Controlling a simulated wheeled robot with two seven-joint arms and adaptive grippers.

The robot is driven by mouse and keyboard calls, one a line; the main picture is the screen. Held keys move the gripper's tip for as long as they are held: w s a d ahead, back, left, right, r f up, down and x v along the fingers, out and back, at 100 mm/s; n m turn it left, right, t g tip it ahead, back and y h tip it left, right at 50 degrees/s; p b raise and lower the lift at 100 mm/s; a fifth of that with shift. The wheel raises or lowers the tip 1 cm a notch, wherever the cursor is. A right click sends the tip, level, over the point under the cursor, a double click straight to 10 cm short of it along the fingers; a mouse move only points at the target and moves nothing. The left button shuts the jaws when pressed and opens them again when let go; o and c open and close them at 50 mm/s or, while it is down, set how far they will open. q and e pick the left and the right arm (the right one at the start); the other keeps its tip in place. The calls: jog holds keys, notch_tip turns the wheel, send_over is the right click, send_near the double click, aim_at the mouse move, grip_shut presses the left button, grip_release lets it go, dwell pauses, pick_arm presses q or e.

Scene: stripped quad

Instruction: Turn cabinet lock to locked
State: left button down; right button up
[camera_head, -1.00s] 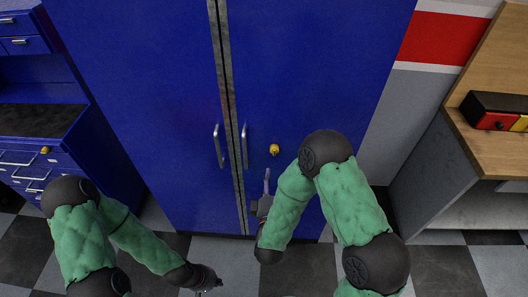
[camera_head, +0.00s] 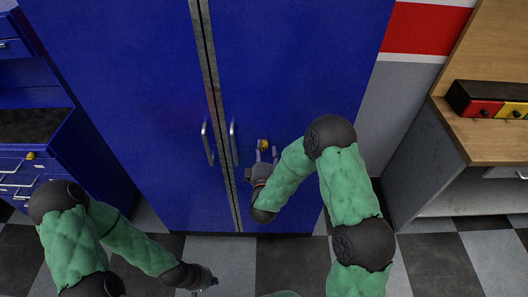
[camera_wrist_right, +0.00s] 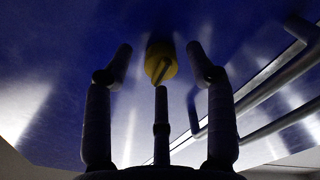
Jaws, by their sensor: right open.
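The yellow cabinet lock (camera_head: 263,144) sits on the right door of the blue cabinet (camera_head: 290,60), right of the door handles. In the right wrist view the lock (camera_wrist_right: 161,60) is a round yellow knob with a raised bar that looks slanted. My right gripper (camera_head: 265,156) is open just below the lock; in the right wrist view its fingers (camera_wrist_right: 160,62) stand on either side of the lock, apart from it. Whether they reach its depth I cannot tell. My left gripper (camera_head: 207,281) hangs low at the left, away from the cabinet; its jaws are too small to read.
Two vertical door handles (camera_head: 234,144) stand just left of the lock, close to my right gripper. A wooden workbench (camera_head: 480,135) with a red, yellow and black box (camera_head: 490,100) is at the right. Blue drawers (camera_head: 35,165) are at the left.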

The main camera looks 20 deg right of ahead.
jog(key=c, duration=1.1)
